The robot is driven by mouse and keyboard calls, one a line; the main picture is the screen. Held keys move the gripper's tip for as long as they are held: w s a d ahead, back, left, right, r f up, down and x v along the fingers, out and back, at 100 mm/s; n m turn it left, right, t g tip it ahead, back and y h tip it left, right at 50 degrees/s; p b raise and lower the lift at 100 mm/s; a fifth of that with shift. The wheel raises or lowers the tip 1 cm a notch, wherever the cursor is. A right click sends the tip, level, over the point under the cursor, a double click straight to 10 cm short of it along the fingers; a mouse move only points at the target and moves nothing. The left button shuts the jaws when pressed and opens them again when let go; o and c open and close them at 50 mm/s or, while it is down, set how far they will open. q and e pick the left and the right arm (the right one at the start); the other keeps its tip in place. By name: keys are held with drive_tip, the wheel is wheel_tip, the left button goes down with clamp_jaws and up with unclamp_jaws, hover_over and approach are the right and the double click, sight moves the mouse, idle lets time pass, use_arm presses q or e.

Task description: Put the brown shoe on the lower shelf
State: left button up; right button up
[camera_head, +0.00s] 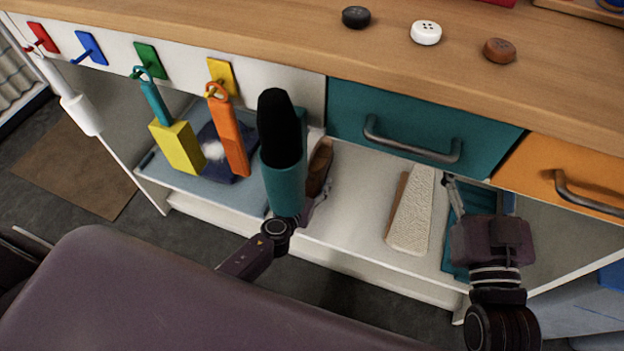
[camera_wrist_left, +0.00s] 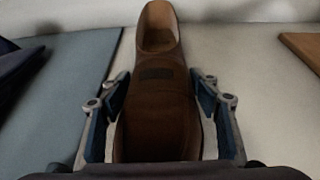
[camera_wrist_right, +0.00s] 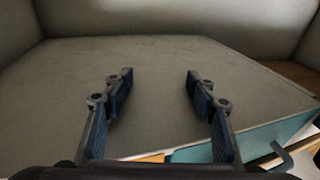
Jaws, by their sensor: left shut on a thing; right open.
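The brown shoe (camera_head: 318,168) is partly hidden behind my left arm in the head view. The left wrist view shows the shoe (camera_wrist_left: 158,85) between both fingers, its foot opening pointing away from me. My left gripper (camera_wrist_left: 160,100) is shut on it near the front part. The white lower shelf (camera_head: 350,190) lies beneath the drawers. The shoe is at or just above this shelf; I cannot tell whether it touches. My right gripper (camera_wrist_right: 155,85) is open and empty. In the head view it is at the right, below the teal drawer.
A pale blue mat (camera_head: 185,185) lies at the shelf's left. A pale textured piece (camera_head: 410,215) lies on the shelf's right, beside a teal thing (camera_head: 455,245). The teal drawer (camera_head: 410,95) hangs above. A yellow brush (camera_head: 178,147) and orange one (camera_head: 230,140) hang at left.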

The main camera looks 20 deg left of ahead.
use_arm(q)
drive_tip(key=o, duration=1.5)
drive_tip(key=shift+c, duration=0.2)
drive_tip(key=shift+r, duration=0.2)
use_arm(e)
drive_tip(key=shift+r, duration=0.1)
use_arm(q)
drive_tip(key=p+v, duration=0.2)
drive_tip(key=v, duration=0.2)
drive_tip(key=shift+s+r, duration=0.15)
drive_tip(key=shift+s, duration=0.1)
drive_tip(key=p+v, duration=0.1)
drive_tip(key=v, duration=0.5)
drive_tip(key=shift+s+r, duration=0.3)
drive_tip(key=shift+s, duration=0.35)
use_arm(e)
drive_tip(key=s+d+f+g+h, duration=0.1)
drive_tip(key=s+f+g, duration=0.2)
drive_tip(key=f, duration=0.5)
drive_tip(key=s+d+f+g+h, duration=0.1)
drive_tip(key=s+d+f+g, duration=0.1)
drive_tip(key=f+g, duration=0.3)
drive_tip(key=shift+s+d+f+g+h, duration=0.3)
drive_tip(key=shift+s+f+h, duration=0.15)
drive_tip(key=shift+f, duration=1.15)
